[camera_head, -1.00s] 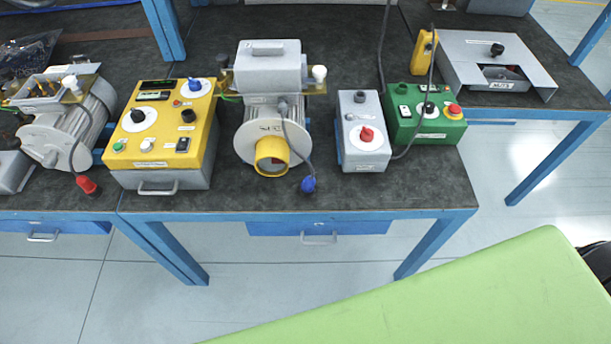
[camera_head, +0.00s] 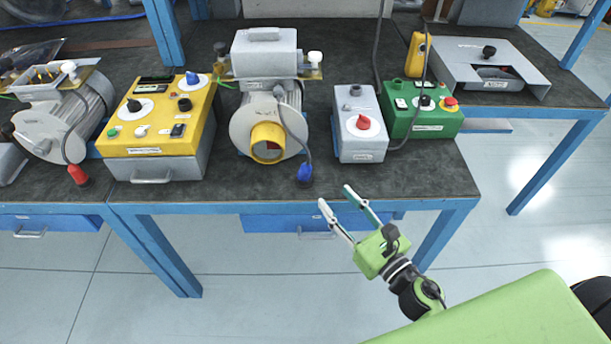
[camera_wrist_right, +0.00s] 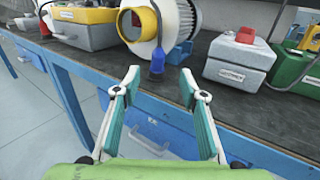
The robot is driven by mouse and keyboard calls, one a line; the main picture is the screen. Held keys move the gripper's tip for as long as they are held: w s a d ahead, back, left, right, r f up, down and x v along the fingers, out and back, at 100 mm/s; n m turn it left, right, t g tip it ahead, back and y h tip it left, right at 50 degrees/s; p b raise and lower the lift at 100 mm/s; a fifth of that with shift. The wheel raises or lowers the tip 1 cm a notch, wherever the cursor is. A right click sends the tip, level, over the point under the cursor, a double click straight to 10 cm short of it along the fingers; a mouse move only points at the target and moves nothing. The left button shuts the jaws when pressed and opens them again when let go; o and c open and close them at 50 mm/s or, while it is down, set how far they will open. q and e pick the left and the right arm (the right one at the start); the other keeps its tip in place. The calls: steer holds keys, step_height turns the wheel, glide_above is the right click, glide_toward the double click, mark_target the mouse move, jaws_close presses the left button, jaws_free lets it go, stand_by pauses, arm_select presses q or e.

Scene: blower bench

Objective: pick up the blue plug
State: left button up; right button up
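The blue plug (camera_head: 305,172) hangs on a grey cable from the middle blower (camera_head: 267,128), near the bench's front edge. It also shows in the right wrist view (camera_wrist_right: 157,62), beyond and between my fingertips. My right gripper (camera_head: 335,196) is open and empty, in front of the bench edge and to the right of the plug, apart from it. In the right wrist view my right gripper (camera_wrist_right: 159,78) has its fingers spread. My left gripper is not in view.
A yellow control box (camera_head: 160,125) stands left of the blower. A grey box with a red knob (camera_head: 359,125) and a green box (camera_head: 424,113) stand right. A red plug (camera_head: 78,174) hangs at far left. The bench top (camera_head: 250,192) in front is clear.

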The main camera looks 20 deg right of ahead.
mark_target(310, 170)
steer(key=p+x, duration=0.2)
steer(key=x, duration=0.5)
steer(key=shift+w+r, duration=0.1)
steer(key=shift+w, duration=0.05)
steer(key=shift+a+p+x, duration=0.1)
steer(key=shift+p+x, duration=0.3)
steer(key=shift+x, duration=1.2)
steer(key=shift+a+p+x, duration=0.15)
steer(key=shift+p+x, duration=0.2)
steer(key=shift+x, duration=1.25)
jaws_close()
